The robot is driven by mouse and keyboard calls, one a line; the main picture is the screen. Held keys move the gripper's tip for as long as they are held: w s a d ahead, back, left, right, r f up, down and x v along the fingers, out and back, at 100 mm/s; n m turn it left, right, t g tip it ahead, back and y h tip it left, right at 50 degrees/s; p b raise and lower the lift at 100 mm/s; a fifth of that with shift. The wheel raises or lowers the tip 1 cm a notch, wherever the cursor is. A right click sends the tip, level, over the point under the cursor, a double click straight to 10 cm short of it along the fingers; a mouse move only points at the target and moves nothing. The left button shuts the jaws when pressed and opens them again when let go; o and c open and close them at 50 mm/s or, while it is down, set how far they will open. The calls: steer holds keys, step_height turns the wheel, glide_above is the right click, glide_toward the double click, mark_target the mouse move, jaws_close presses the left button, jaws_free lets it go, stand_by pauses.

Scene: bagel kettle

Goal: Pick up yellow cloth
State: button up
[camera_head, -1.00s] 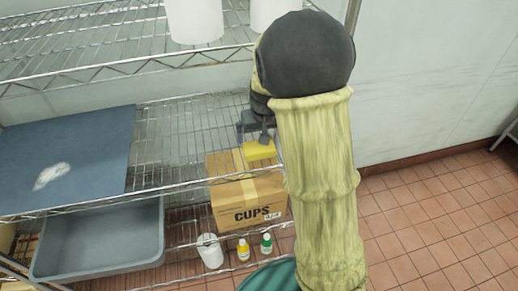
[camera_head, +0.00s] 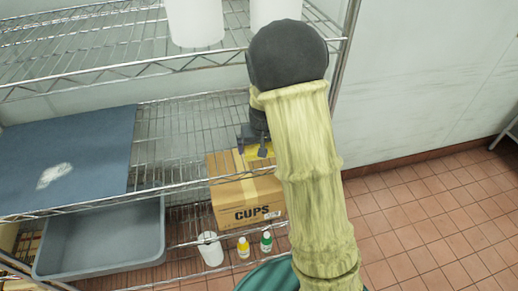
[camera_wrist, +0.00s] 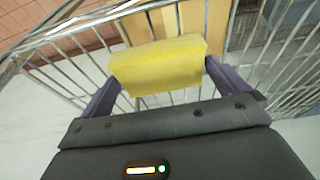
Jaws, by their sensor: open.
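The yellow cloth (camera_wrist: 158,65) is a small folded block on the wire shelf in the wrist view. It shows as a yellow patch in the head view (camera_head: 267,150), partly hidden behind my gripper and arm. My gripper (camera_wrist: 157,78) is open, with one dark purple finger on each side of the cloth. Its right fingertip is very close to the cloth's right edge; I cannot tell whether it touches. In the head view my gripper (camera_head: 252,142) is right over the shelf, at the cloth.
A cardboard CUPS box (camera_head: 243,200) stands on the shelf below. A blue board (camera_head: 75,150) with a white patch lies to the left. A grey tub (camera_head: 100,245), a white cup (camera_head: 210,249) and small bottles stand low down. White containers (camera_head: 195,22) stand above. The wire shelf centre is clear.

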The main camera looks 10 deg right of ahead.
stand_by(0.3)
steer(key=c, duration=0.6)
steer(key=shift+r, duration=0.15)
steer(key=shift+r, duration=0.6)
step_height(320, 180, up, 2)
steer(key=shift+b, duration=0.45)
steer(key=s+b, duration=0.3)
steer(key=s, duration=1.5)
